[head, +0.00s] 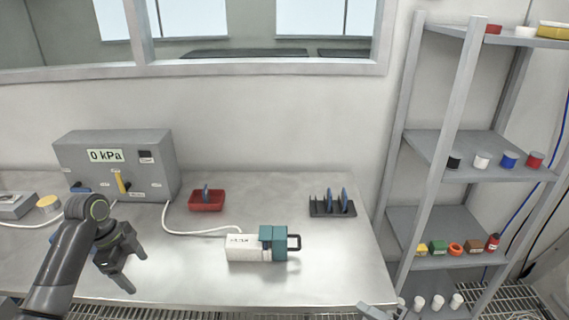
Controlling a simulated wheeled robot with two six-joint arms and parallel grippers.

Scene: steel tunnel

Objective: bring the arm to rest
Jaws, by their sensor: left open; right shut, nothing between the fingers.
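My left arm comes in from the lower left over the steel bench (190,287). Its dark gripper (136,271) is open and empty, with its fingers pointing down and to the right. It is left of the white and teal device (243,249) and apart from it. My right gripper (376,311) shows only as a small grey part at the bottom edge, by the bench's front right corner. It is shut with nothing in it; most of that arm is out of view.
A grey pressure box (118,165) reading 0 kPa stands at the back left. A red tray (206,201) and a dark rack (331,208) sit behind the device. A shelf unit (432,195) with small coloured items stands at the right. A white hose lies across the bench.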

